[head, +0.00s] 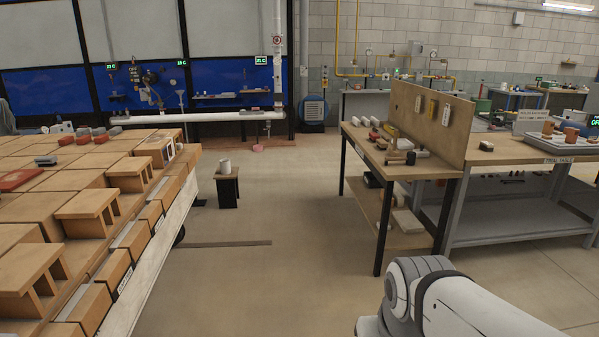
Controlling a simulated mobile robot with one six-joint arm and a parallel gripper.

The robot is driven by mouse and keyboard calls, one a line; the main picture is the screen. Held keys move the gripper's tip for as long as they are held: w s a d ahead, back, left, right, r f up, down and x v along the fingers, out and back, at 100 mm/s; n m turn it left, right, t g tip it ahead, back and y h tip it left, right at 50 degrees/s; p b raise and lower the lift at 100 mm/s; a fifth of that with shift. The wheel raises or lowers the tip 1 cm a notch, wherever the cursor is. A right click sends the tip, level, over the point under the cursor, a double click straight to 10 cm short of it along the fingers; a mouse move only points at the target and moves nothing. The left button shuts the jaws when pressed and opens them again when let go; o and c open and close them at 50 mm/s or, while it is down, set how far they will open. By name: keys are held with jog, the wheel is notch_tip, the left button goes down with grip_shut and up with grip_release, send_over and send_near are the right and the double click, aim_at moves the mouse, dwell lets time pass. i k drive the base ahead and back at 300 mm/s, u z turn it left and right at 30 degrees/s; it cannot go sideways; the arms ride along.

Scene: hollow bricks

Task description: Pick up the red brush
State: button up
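I cannot pick out the red brush with certainty in the head view. A flat red object (18,180) lies on the wooden blocks at the far left, and smaller red pieces (83,139) lie farther back there. A small dark red item (374,135) lies on the workbench (437,166) at the right of the middle. All are too small to tell whether any is a brush. A white rounded link of my arm shows at the bottom right. My gripper is outside the picture.
A long table of wooden blocks (88,215) fills the left. A small dark stool (227,187) with a grey cup (225,166) stands beyond it. The workbench has an upright wooden panel (432,118). A grey-legged table (530,160) stands at the right. The central floor is mostly clear.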

aim_at(373, 136)
jog(key=u, duration=0.25)
jog(key=i, duration=1.55)
jog(key=u, duration=0.25)
jog(key=i, duration=3.2)
jog(key=z, duration=0.5)
jog(key=i, duration=1.6)
jog(key=z, duration=1.5)
jog(key=i, duration=1.35)
jog(key=z, duration=0.6)
jog(key=i, duration=0.35)
jog(key=z, duration=0.3)
